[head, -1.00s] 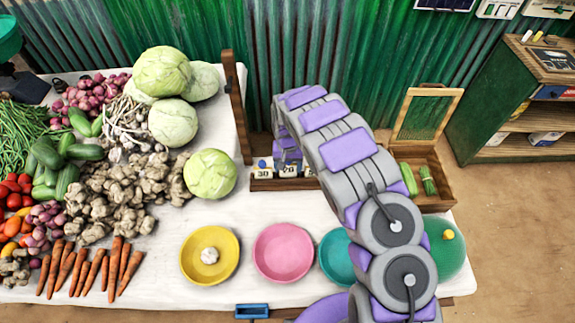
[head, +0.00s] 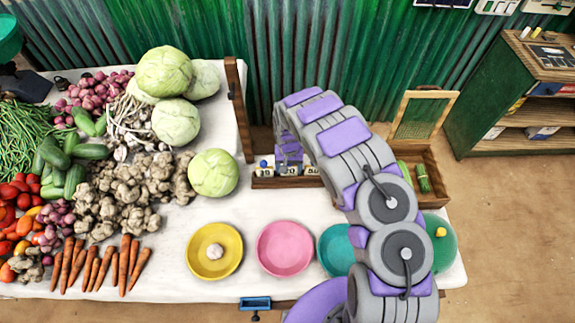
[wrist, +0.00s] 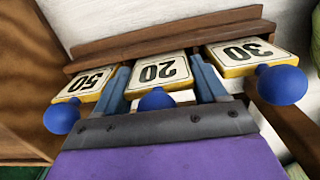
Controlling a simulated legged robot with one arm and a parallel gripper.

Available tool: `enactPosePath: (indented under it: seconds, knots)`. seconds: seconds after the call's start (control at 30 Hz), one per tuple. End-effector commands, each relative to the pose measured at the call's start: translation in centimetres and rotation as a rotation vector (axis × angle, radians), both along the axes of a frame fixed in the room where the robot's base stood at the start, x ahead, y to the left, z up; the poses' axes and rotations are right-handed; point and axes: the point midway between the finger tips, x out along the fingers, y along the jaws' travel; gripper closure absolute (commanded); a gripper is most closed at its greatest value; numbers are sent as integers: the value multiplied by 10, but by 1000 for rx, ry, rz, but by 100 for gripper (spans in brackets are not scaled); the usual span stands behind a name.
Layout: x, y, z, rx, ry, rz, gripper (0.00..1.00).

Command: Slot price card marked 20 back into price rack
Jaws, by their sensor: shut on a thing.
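The price card marked 20 (wrist: 160,72) is a pale tile with a yellow edge and a blue knob. My gripper (wrist: 162,85) is shut on it, one finger on each side, in the wrist view. The card lies in line between the card marked 50 (wrist: 88,83) and the card marked 30 (wrist: 243,52), over the wooden price rack (wrist: 165,36). I cannot tell whether it is fully seated. In the head view my gripper (head: 291,160) is above the rack (head: 285,183), and my arm hides part of that area.
A wooden post (head: 238,110) stands at the rack's left end. A cabbage (head: 213,173) lies left of the rack. A wooden crate (head: 437,177) is to the right. Yellow (head: 213,270), pink (head: 284,270) and teal (head: 335,262) dishes stand in front.

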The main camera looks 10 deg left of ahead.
Motion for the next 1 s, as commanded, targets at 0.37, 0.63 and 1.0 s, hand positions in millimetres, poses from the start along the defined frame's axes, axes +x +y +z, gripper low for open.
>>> enactPosePath:
  seconds: [0.37,0.63,1.0]
  knots:
    - [0,3,-1,-3,0,1,5]
    - [0,2,-1,-2,1,0,0]
    - [0,2,0,-2,1,0,0]
